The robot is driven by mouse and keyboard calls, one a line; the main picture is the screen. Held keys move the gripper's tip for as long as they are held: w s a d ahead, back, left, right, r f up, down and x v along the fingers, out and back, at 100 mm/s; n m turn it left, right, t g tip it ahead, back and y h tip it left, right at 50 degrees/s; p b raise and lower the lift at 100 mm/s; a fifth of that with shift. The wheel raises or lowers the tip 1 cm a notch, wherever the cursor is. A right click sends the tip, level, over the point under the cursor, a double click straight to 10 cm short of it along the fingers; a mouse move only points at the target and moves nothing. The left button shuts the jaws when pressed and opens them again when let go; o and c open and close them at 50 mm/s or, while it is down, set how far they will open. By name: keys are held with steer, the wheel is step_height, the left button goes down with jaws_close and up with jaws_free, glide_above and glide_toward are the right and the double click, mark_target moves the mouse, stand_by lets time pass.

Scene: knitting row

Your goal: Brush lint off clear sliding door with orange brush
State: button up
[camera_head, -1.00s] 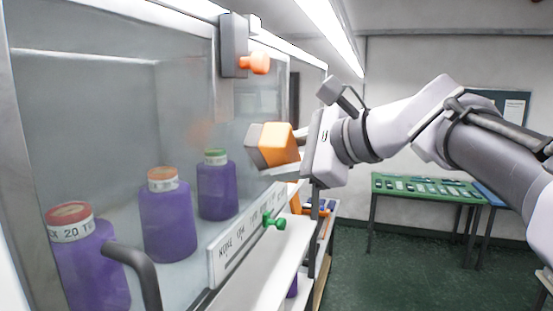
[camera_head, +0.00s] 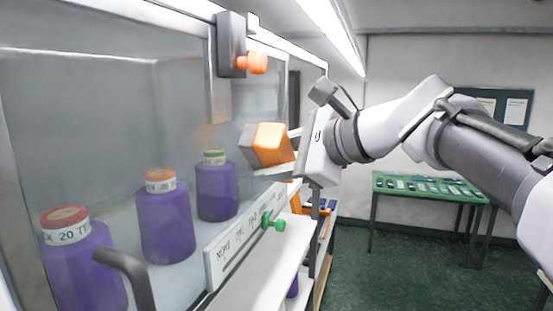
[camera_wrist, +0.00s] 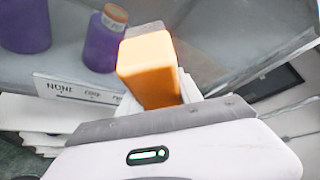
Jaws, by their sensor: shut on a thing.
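My gripper (camera_head: 294,146) is shut on the orange brush (camera_head: 273,144), a block with a grey pad on its left side. The brush also shows in the wrist view (camera_wrist: 150,70), between the jaws. The grey pad faces the clear sliding door (camera_head: 75,130) and is at or very near its pane; I cannot tell whether they touch. A faint orange-brown smudge (camera_head: 207,136) shows on the pane left of the brush. It could be lint or a reflection. Behind the pane stand several purple bottles (camera_head: 166,225) with coloured lids.
An orange knob (camera_head: 252,62) on a grey block is at the door's top. A green knob (camera_head: 272,220) sits by the label strip (camera_head: 240,238) below. A dark curved handle (camera_head: 128,272) sticks out at lower left. A green table (camera_head: 430,186) stands far right.

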steer(key=shift+w+a, duration=0.15)
steer(key=shift+a, duration=0.25)
